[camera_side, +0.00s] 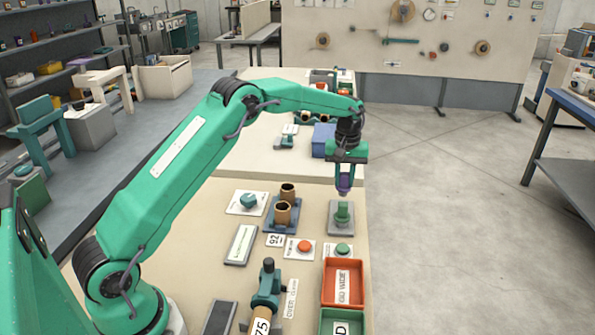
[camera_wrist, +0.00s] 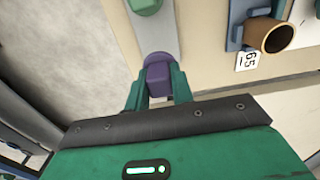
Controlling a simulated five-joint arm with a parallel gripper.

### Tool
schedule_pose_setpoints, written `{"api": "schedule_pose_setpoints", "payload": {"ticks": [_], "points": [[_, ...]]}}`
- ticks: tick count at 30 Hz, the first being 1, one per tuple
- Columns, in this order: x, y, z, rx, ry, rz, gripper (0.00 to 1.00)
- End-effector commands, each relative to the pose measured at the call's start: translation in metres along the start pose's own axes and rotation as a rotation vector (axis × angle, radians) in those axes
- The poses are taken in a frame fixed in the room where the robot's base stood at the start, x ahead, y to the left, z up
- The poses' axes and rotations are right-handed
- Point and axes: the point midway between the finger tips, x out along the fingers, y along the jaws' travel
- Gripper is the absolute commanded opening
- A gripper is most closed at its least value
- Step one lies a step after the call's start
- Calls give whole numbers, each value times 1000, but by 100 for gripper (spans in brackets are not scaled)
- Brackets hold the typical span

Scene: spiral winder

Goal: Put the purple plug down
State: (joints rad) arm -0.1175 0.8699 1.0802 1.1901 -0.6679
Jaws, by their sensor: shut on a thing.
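My gripper (camera_side: 345,179) is shut on the purple plug (camera_side: 344,184), which hangs upright between its two fingers. In the wrist view the purple plug (camera_wrist: 159,78) shows between the green fingers of my gripper (camera_wrist: 158,88). In the side view the plug appears just above and behind a green knob on a grey plate (camera_side: 341,217). I cannot tell the exact gap between the plug and anything below it.
A blue-grey holder with two brown cups (camera_side: 283,213) stands to the left. A teal knob (camera_side: 248,201), a red button (camera_side: 305,246) and a green button (camera_side: 343,249) sit on plates. An orange tray (camera_side: 343,303) lies in front. The table's right edge is close to my gripper.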

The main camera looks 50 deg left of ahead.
Motion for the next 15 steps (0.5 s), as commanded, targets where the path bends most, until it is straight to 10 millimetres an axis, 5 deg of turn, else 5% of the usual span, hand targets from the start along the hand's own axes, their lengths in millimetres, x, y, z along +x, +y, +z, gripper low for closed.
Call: {"api": "schedule_pose_setpoints", "payload": {"ticks": [15], "points": [[38,0,1,0,-1,-1,0]]}}
